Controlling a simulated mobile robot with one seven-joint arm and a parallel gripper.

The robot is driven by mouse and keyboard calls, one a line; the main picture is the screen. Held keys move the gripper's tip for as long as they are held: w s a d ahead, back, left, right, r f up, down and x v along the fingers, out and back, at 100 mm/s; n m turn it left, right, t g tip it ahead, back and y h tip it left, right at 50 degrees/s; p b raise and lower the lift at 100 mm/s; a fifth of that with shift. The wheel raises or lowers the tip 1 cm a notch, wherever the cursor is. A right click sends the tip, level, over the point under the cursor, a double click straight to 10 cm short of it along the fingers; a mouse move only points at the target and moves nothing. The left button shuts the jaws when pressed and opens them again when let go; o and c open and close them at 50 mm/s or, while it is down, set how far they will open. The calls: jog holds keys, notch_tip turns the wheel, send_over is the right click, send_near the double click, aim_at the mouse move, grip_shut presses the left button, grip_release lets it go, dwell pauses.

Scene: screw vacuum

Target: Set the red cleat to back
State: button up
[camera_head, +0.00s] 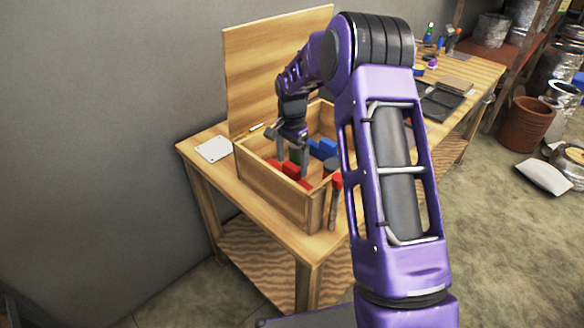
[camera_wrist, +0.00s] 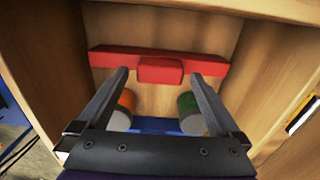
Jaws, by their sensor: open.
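The red cleat (camera_wrist: 160,69) is a long red bar with a raised block at its middle, lying inside a wooden box (camera_head: 265,185). In the head view the red parts (camera_head: 291,170) show low in the box, partly hidden by my gripper. My gripper (camera_wrist: 160,76) is open and points down into the box. In the wrist view its two fingertips lie on either side of the raised block, with gaps between. I cannot tell how far above the bar they are.
An orange-topped cylinder (camera_wrist: 126,104) and a green-topped cylinder (camera_wrist: 190,112) stand near the fingers, with a blue part (camera_wrist: 155,125) between them. The box's walls are close around my gripper. A tall wooden panel (camera_head: 262,65) rises behind it. A white card (camera_head: 213,149) lies beside the box.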

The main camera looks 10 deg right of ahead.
aim_at(292, 177)
jog(key=shift+f, duration=1.3)
grip_shut()
